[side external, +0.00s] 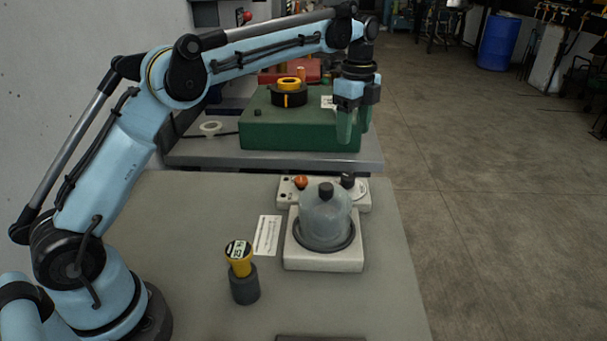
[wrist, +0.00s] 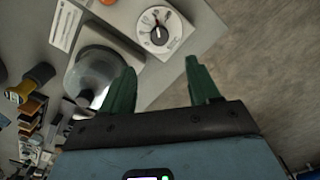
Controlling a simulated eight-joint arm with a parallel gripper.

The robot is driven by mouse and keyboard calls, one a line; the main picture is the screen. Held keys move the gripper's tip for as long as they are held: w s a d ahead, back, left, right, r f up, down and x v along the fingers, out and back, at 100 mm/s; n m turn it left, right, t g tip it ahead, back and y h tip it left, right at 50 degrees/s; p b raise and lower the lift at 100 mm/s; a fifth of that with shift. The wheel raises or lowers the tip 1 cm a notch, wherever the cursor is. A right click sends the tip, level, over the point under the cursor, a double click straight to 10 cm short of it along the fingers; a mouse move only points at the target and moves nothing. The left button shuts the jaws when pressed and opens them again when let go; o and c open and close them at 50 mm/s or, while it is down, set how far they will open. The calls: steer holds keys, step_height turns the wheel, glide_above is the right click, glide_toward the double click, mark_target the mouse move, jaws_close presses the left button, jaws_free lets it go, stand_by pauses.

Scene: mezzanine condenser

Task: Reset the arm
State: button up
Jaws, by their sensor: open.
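My gripper (side external: 354,128) has two green fingers pointing down, apart and with nothing between them. It hangs above the far right part of the table, in front of a green box in the side view. In the wrist view the open fingers of my gripper (wrist: 160,85) show with the table edge and floor beyond. The arm is raised and stretched out to the right.
A clear dome with a black knob (side external: 325,215) stands on a white base. Behind it is a panel with an orange knob (side external: 301,182). A yellow-topped cylinder (side external: 240,262) stands in a dark holder. The green box (side external: 285,130) is on a far bench.

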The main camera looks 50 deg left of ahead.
steer(key=shift+r, duration=0.2)
steer(key=s+r+n+t, duration=0.35)
steer(key=s+n, duration=0.45)
steer(key=s, duration=0.3)
steer(key=s+f+n+t, duration=0.2)
steer(key=s+f+n, duration=0.1)
steer(key=s, duration=0.3)
steer(key=s+f+n+t, duration=0.1)
steer(key=s+f+n, duration=0.3)
steer(key=s+n, duration=0.2)
steer(key=shift+s+t, duration=0.35)
steer(key=shift+s, duration=0.4)
